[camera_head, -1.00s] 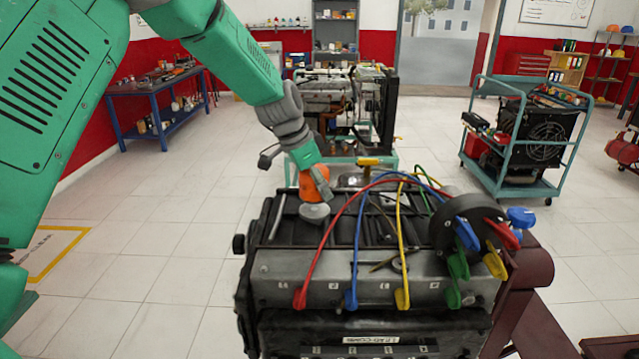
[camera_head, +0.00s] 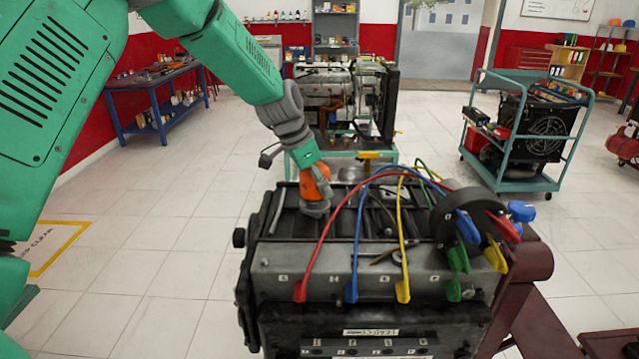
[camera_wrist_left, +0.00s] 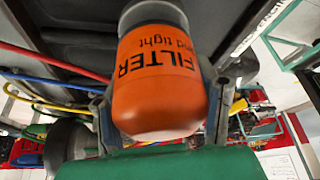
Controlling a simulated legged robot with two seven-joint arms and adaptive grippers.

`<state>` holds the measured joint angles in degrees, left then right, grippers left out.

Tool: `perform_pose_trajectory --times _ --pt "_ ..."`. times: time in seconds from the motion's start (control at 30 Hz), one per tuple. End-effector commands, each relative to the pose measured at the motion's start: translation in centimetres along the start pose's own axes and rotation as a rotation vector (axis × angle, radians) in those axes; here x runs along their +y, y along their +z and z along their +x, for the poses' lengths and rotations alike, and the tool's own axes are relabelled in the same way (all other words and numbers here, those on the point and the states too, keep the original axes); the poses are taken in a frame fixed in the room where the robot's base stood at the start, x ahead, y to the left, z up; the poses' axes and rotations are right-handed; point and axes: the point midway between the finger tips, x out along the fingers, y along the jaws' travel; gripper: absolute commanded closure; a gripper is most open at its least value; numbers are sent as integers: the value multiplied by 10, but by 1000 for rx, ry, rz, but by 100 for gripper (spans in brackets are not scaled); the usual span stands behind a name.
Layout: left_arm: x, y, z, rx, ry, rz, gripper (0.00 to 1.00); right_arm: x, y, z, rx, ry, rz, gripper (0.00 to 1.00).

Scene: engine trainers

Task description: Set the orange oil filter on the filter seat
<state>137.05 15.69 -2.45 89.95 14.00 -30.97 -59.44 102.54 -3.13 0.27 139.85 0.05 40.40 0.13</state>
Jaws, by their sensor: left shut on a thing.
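The orange oil filter (camera_head: 316,188) is held over the top of the engine block, on its left side. It also shows large in the left wrist view (camera_wrist_left: 160,80), with dark lettering. The grey round filter seat (camera_head: 315,209) is directly under the filter in the head view. The filter's lower end meets or nearly meets the seat; I cannot tell whether it is fully down. My left gripper (camera_head: 315,174) is shut on the filter from above, and its fingers flank the filter in the wrist view (camera_wrist_left: 160,108). My right gripper is not in view.
Red, blue, yellow and green leads (camera_head: 353,240) arch over the engine block (camera_head: 275,262), just right of the filter. A round dark distributor-like part (camera_head: 455,222) stands at the block's right. Behind are another engine on a stand (camera_head: 325,85) and a teal cart (camera_head: 512,135).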

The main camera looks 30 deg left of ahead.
Motion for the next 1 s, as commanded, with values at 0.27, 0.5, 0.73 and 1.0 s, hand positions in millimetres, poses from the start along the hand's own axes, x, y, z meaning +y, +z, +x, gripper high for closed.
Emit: perform_pose_trajectory --times 0.27,0.5,0.73,1.0 --pt "0 0 2 0 0 0 88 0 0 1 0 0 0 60" --pt "0 3 9 0 0 -1 88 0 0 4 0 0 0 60" --pt "-1 4 12 1 -1 0 88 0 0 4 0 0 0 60" --pt "-1 4 11 1 -1 0 88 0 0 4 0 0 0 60"
